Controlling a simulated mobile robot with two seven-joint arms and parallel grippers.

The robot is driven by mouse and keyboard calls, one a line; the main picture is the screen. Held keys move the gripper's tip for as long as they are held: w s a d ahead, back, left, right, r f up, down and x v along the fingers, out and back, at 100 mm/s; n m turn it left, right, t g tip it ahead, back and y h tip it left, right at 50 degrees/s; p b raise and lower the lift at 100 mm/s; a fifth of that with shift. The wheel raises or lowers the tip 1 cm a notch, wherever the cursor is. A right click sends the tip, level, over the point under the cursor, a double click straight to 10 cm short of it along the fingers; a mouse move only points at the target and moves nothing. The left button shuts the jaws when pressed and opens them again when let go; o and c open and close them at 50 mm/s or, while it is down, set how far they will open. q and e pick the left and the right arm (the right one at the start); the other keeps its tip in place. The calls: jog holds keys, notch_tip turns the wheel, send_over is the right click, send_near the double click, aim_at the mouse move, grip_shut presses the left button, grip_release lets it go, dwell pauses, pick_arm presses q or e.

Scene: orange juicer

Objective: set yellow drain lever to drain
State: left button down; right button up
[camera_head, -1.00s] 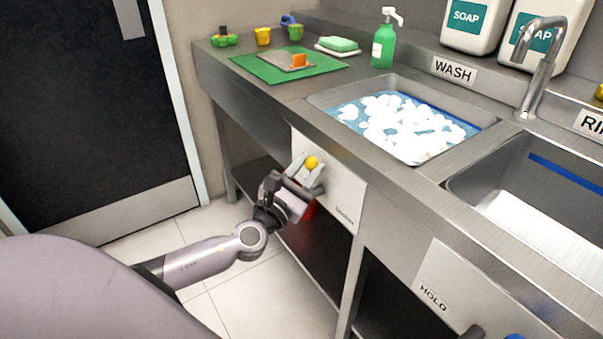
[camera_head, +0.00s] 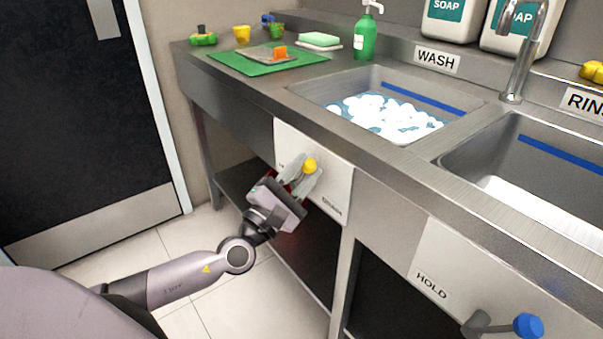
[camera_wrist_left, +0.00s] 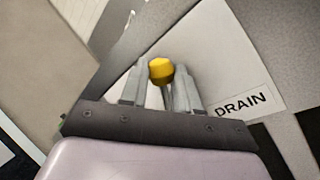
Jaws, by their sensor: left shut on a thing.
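The yellow drain lever's knob (camera_head: 310,166) stands out from a white panel (camera_head: 338,183) on the front of the counter, below the wash sink. My left gripper (camera_head: 299,176) is shut on the lever, with its fingers on either side of the grey stem just by the knob. In the left wrist view the yellow knob (camera_wrist_left: 161,70) shows between the two fingers (camera_wrist_left: 165,90), and a DRAIN label (camera_wrist_left: 243,105) is on the panel to the right. The panel's other label is hidden behind the gripper. My right gripper is out of view.
The wash sink (camera_head: 352,84) holds foam (camera_head: 385,117) and water. To the right, a second panel reads HOLD (camera_head: 432,286) and has a lever with a blue knob (camera_head: 528,326). Open shelf space lies below the counter. The floor (camera_head: 130,258) at left is clear.

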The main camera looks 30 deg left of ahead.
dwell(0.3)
pick_arm(q)
jog(key=c, duration=0.8)
grip_release()
jog(key=shift+s+f, duration=0.3)
jog(key=shift+s, duration=0.25)
send_near(304, 173)
jog(key=shift+r+b+x, duration=0.2)
jog(key=shift+b+x, duration=0.2)
jog(key=shift+x, duration=0.85)
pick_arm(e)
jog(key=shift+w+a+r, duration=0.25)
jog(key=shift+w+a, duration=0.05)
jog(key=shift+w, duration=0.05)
pick_arm(q)
jog(key=shift+s, duration=0.1)
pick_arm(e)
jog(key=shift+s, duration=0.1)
